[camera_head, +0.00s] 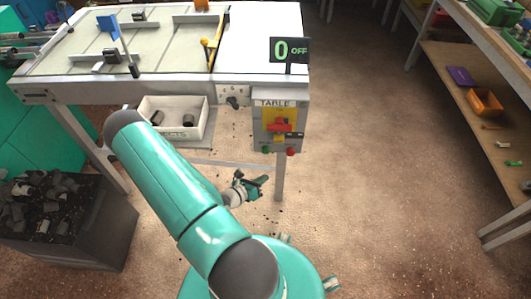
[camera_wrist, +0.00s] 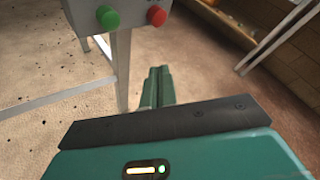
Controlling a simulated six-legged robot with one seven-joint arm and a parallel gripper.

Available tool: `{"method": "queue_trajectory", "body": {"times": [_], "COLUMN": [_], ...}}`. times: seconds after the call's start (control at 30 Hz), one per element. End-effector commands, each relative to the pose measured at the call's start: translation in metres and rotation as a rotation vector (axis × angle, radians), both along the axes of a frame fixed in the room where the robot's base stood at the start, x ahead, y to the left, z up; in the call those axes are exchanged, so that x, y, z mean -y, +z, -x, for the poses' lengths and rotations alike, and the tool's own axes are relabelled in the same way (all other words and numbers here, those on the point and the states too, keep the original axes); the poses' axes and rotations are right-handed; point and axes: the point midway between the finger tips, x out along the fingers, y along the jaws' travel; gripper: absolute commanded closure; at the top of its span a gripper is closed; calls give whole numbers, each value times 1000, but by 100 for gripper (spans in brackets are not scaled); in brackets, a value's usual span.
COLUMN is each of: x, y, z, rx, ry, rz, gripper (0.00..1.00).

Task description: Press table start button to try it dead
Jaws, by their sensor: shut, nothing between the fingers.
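The grey table control box (camera_head: 280,130) hangs at the table's front right corner, with a yellow panel and a red switch (camera_head: 280,126) on it. A green button (camera_head: 265,150) and a red button (camera_head: 291,151) sit at its lower edge. In the wrist view the green button (camera_wrist: 108,17) is at the upper left and the red button (camera_wrist: 156,15) to its right. My gripper (camera_head: 262,180) is below the box, apart from both buttons. Its fingers (camera_wrist: 157,84) are together and empty.
The table (camera_head: 180,75) has a white rejects bin (camera_head: 172,120) under its front edge. A table leg (camera_head: 280,178) stands behind my gripper. A dark crate of grey plugs (camera_head: 75,225) is at the left. Shelves (camera_head: 475,90) stand at the right. The floor between is clear.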

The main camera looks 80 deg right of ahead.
Motion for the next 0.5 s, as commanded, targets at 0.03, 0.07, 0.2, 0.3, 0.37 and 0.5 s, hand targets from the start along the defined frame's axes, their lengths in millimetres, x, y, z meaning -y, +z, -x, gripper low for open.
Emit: {"method": "queue_trajectory", "body": {"times": [0.03, 0.07, 0.2, 0.3, 0.37, 0.5], "x": [0, 0, 0, 1, 3, 14], "y": [0, 0, 0, 0, 0, 1], "z": [0, 0, 0, -1, -1, -4], "rx": [-1, 0, 1, 2, 2, 4], "ry": [2, 1, 0, -1, -1, -3], "rz": [0, 1, 0, 1, 1, 3], "gripper": [100, 100, 100, 100, 100, 100]}}
